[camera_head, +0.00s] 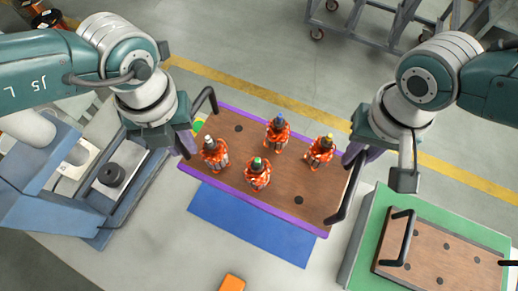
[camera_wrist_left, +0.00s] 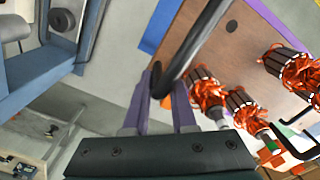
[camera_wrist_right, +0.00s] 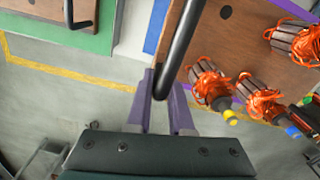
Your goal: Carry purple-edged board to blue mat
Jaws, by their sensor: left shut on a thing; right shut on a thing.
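The purple-edged board (camera_head: 292,188) is brown with a black handle at each end. Several armatures wound with orange wire, such as the blue-topped one (camera_head: 277,132), stand upright on it. My left gripper (camera_head: 187,142) is shut on the left handle (camera_wrist_left: 190,45), and my right gripper (camera_head: 358,155) is shut on the right handle (camera_wrist_right: 177,45). The blue mat (camera_head: 255,226) shows past the board's front edge in the head view; the rest is hidden under the board. The board appears held above the table, but its exact height cannot be told.
On the right, a green mat (camera_head: 362,247) carries another brown board (camera_head: 425,245) with a black handle. A blue machine (camera_head: 40,190) stands at the left. An orange block (camera_head: 231,284) lies at the table's front. A wheeled cart (camera_head: 365,18) stands on the floor behind.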

